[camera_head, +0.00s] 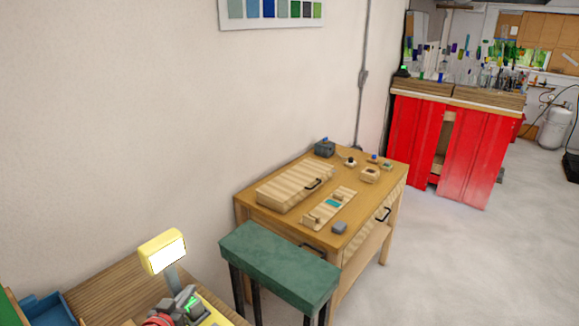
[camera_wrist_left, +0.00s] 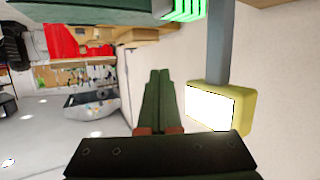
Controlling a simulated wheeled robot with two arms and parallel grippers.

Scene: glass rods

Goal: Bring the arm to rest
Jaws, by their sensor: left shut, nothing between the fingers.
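My left gripper (camera_wrist_left: 159,76) shows in the left wrist view, its two dark fingers lying side by side with no gap. It is shut and holds nothing. The tips point up the picture and are clear of any object. The yellow lamp (camera_wrist_left: 247,106) with its bright white face shows to the right of the fingers, apart from them. In the head view I cannot clearly make out the left gripper among the grey and red shapes at the bottom edge. My right gripper is in neither view.
In the head view the lamp (camera_head: 160,250) stands over a wooden bench (camera_head: 105,287) with a blue tray (camera_head: 48,308). A green-topped stool (camera_head: 280,265) stands before a wooden worktable (camera_head: 300,228). Red cabinets (camera_head: 455,152) are at the back right.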

